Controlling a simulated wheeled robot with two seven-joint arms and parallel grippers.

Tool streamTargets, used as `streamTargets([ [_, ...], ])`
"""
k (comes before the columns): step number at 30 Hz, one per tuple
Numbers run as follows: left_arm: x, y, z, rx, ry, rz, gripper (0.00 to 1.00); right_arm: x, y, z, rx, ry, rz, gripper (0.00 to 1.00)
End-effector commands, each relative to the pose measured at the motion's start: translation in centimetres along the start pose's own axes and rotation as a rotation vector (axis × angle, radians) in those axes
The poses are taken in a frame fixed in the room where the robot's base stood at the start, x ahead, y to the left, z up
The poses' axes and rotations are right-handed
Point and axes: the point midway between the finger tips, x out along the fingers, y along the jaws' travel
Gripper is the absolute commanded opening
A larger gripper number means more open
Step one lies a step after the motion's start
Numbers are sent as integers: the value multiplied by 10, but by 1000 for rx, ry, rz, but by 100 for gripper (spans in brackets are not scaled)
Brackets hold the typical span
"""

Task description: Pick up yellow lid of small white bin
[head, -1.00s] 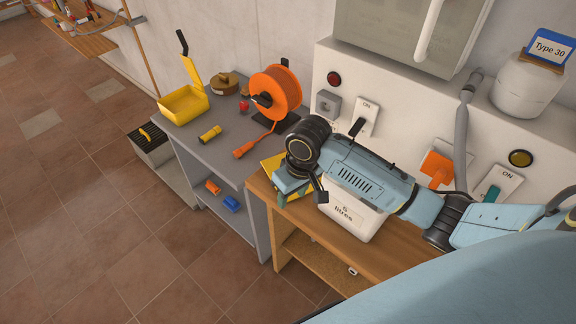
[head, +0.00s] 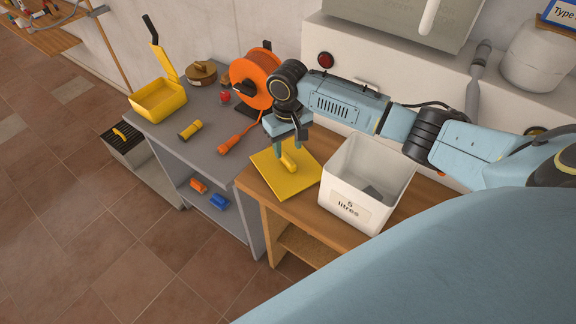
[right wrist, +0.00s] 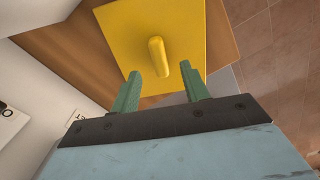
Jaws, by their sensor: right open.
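The yellow lid (head: 276,180) is a flat square plate with a raised bar handle (head: 288,162). It lies on the wooden bench, left of the small white bin (head: 343,188) marked "5 litres". The bin stands open with something grey inside. My right gripper (head: 289,148) is just above the lid, close to its handle. In the right wrist view its green fingers (right wrist: 161,88) are spread and empty, with the lid (right wrist: 185,25) and its handle (right wrist: 158,56) beyond the fingertips. My left gripper does not show.
The wooden bench (head: 400,205) adjoins a grey table (head: 215,165) with an orange cable reel (head: 256,75), a yellow torch (head: 190,130) and a yellow tray (head: 158,105).

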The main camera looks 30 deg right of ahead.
Motion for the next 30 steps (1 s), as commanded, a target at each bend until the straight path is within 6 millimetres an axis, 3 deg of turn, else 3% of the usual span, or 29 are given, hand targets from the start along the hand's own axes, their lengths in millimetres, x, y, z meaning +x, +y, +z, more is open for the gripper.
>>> streamTargets([
  [12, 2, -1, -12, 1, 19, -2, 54, 50, 1, -1, -1, -1, 0, 45],
  [21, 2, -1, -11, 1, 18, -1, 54, 54, 1, -2, -1, 1, 1, 45],
  [30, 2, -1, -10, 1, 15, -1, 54, 54, 2, -2, -1, 1, 1, 6],
])
